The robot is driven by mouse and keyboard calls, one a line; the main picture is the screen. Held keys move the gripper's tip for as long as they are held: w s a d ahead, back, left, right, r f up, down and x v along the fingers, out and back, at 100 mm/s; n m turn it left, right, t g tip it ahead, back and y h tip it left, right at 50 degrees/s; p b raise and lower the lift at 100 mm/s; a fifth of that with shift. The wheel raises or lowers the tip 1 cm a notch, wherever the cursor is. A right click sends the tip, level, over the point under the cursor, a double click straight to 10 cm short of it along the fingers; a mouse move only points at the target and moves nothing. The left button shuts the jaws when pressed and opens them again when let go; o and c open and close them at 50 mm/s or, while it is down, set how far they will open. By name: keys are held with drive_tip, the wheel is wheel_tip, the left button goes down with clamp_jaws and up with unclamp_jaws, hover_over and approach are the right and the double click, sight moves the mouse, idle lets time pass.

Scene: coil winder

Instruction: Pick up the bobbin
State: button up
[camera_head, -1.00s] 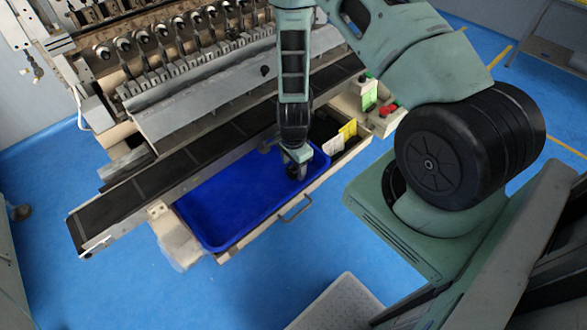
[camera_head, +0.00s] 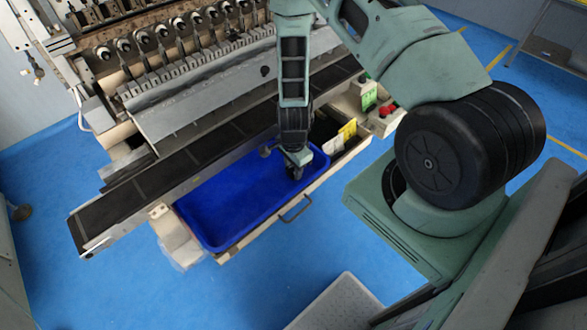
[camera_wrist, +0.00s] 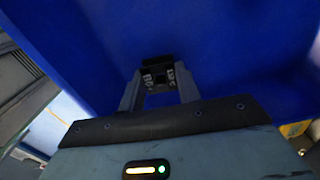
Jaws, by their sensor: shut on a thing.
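My gripper (camera_head: 295,172) points down into the right end of the blue bin (camera_head: 215,240).
The bin sits in a pale tray with a handle (camera_head: 296,210). Behind it runs a dark conveyor (camera_head: 130,200) below the winder's row of spindles (camera_head: 165,50). White and yellow cards (camera_head: 347,130) and a red button (camera_head: 388,110) are at the right.

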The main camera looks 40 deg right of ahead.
wheel_tip(320, 180, up, 10)
drive_tip(key=b, duration=0.1)
drive_tip(key=shift+b, duration=0.4)
drive_tip(key=shift+f, duration=0.1)
